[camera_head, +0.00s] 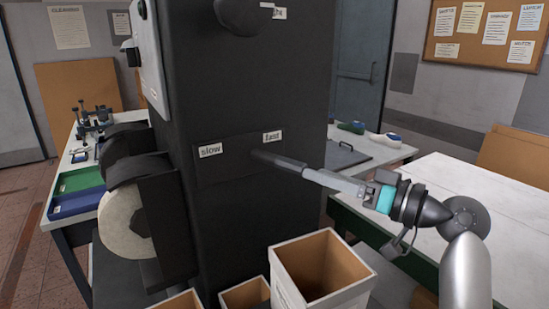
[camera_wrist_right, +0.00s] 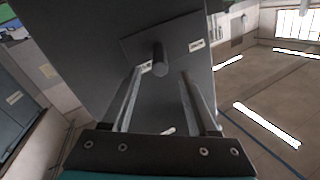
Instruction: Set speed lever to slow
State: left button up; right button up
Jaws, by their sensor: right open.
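The speed lever (camera_head: 277,158) is a short dark rod sticking out of a dark plate (camera_head: 235,161) on the side of the black machine. It stands just below the "fast" label (camera_head: 272,136), away from the "slow" label (camera_head: 210,150). My right gripper (camera_head: 305,172) reaches in from the right, with its fingertips at the lever's outer end. In the right wrist view the gripper (camera_wrist_right: 161,74) is open, and the lever (camera_wrist_right: 160,56) shows between its two fingertips. I cannot tell whether either finger touches it. My left gripper is not in view.
Open boxes (camera_head: 315,270) stand below the lever at the machine's foot. A white-topped table (camera_head: 470,205) is at the right, under my right arm. A bench with blue and green trays (camera_head: 77,201) is at the left, beside a roller (camera_head: 125,222) on the machine.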

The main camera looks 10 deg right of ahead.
aim_at(275, 161)
jog(key=p+x, duration=0.1)
jog(key=x, duration=1)
jog(key=shift+w+a+p, duration=0.1)
jog(key=shift+a+p, duration=0.05)
jog(key=shift+p, duration=0.15)
jog(key=shift+c, duration=0.3)
grip_shut()
dwell(0.5)
